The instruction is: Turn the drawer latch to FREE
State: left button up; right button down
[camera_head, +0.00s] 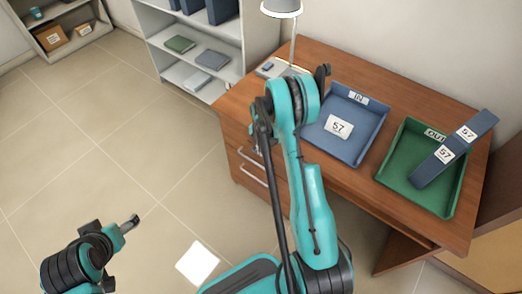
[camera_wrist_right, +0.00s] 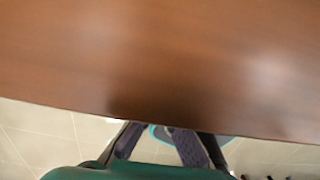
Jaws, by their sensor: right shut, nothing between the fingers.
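The wooden desk (camera_head: 420,98) has drawers (camera_head: 246,183) with pale bar handles on its front left side. I cannot make out the drawer latch or its setting; my right arm covers part of that front. My right arm reaches up before the desk, and its gripper is largely hidden in the head view. In the right wrist view my right gripper (camera_wrist_right: 155,133) is shut and empty, close to a brown wooden surface that fills the upper part. My left gripper (camera_head: 125,226) is at the lower left, over the floor and away from the desk; its finger opening is unclear.
A white shelf (camera_head: 174,62) stands beyond. The tiled floor (camera_head: 110,130) at left is clear.

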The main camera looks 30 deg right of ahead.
pick_arm(q)
jog(key=shift+s+d+f+b, duration=0.1)
jog(key=shift+s+f+b, duration=0.2)
jog(key=shift+f+b, duration=0.3)
dwell(0.6)
jog(key=shift+f, duration=0.25)
jog(key=shift+f+b, duration=0.7)
jog(key=shift+b, duration=0.2)
